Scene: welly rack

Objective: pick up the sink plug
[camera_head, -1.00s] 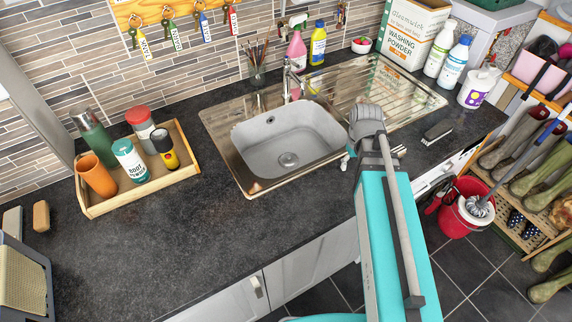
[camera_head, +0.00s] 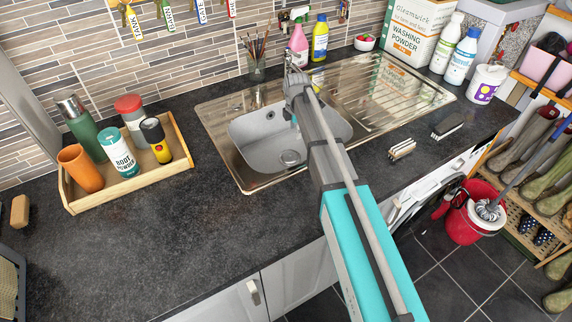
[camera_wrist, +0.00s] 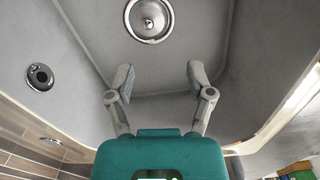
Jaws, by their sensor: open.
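The sink plug appears as a round shiny metal disc with a small central knob, at the drain in the sink's floor. It shows in the wrist view (camera_wrist: 149,18) at the top edge, and in the head view (camera_head: 290,157) beside my arm. I cannot tell whether it sits fully in the drain. My gripper (camera_wrist: 160,76) is open and empty, its two fingers apart, pointing down into the basin with the plug beyond the fingertips. In the head view my arm hides most of the gripper.
The grey sink basin (camera_head: 250,130) has walls around the gripper and a dark round overflow hole (camera_wrist: 39,77). The tap (camera_head: 290,60) stands behind the basin. A wooden tray (camera_head: 185,165) with bottles is left; two brushes (camera_head: 402,149) lie right.

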